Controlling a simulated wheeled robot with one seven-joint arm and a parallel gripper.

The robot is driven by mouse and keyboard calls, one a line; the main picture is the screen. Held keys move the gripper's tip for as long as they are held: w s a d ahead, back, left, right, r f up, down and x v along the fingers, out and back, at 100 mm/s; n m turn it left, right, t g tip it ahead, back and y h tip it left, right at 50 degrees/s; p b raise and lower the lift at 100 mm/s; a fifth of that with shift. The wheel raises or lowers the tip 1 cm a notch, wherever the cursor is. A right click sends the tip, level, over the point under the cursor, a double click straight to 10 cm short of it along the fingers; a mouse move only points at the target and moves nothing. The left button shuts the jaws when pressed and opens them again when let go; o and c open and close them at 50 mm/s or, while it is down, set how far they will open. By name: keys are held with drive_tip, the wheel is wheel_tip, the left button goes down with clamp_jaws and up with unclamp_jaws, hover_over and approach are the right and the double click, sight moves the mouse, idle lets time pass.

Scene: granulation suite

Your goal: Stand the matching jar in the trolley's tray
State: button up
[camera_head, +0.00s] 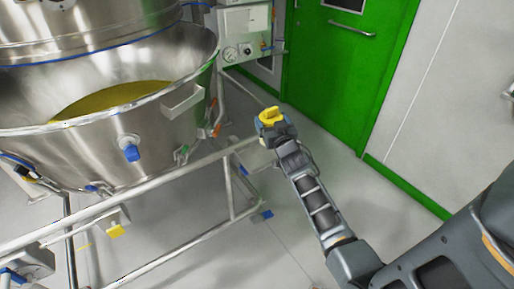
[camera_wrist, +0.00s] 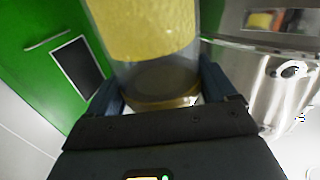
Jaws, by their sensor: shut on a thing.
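A jar with a yellow top (camera_head: 270,114) is held at the end of my outstretched arm, in the middle of the head view. In the wrist view the jar (camera_wrist: 148,35) is clear-walled with yellow contents in the part away from my palm. My gripper (camera_head: 267,125) is shut on the jar, and its dark fingers (camera_wrist: 160,92) lie on either side of it in the wrist view. The jar's far end is cut off there. I cannot make out a trolley tray or another jar in either view.
A large steel bowl (camera_head: 165,128) with yellow powder (camera_head: 105,98) stands at left on a tubular frame (camera_head: 190,172). A control box with a gauge (camera_head: 240,40) is behind it. A green door (camera_head: 335,70) closes the back. The grey floor (camera_head: 345,155) right of my gripper is clear.

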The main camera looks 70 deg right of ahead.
drive_tip(key=w+f+b, duration=0.1)
drive_tip(key=b, duration=0.1)
drive_tip(key=w+a+f+b, duration=0.1)
drive_tip(key=b, duration=0.2)
drive_tip(key=shift+w+a+f, duration=0.1)
drive_tip(key=shift+a+f, duration=0.05)
drive_tip(key=shift+a, duration=0.15)
drive_tip(key=shift+w+a+f+b, duration=0.2)
drive_tip(key=shift+w+f+b, duration=0.1)
drive_tip(key=shift+f+b, duration=0.5)
drive_tip(key=shift+w+a+f+b, duration=0.3)
drive_tip(key=shift+f+b, duration=0.4)
drive_tip(key=shift+b, duration=0.15)
drive_tip(key=shift+w+a+f+b, duration=0.15)
drive_tip(key=shift+w+f+b, duration=0.15)
drive_tip(key=shift+f+b, duration=0.5)
drive_tip(key=shift+f, duration=0.15)
drive_tip(key=o, duration=1.8)
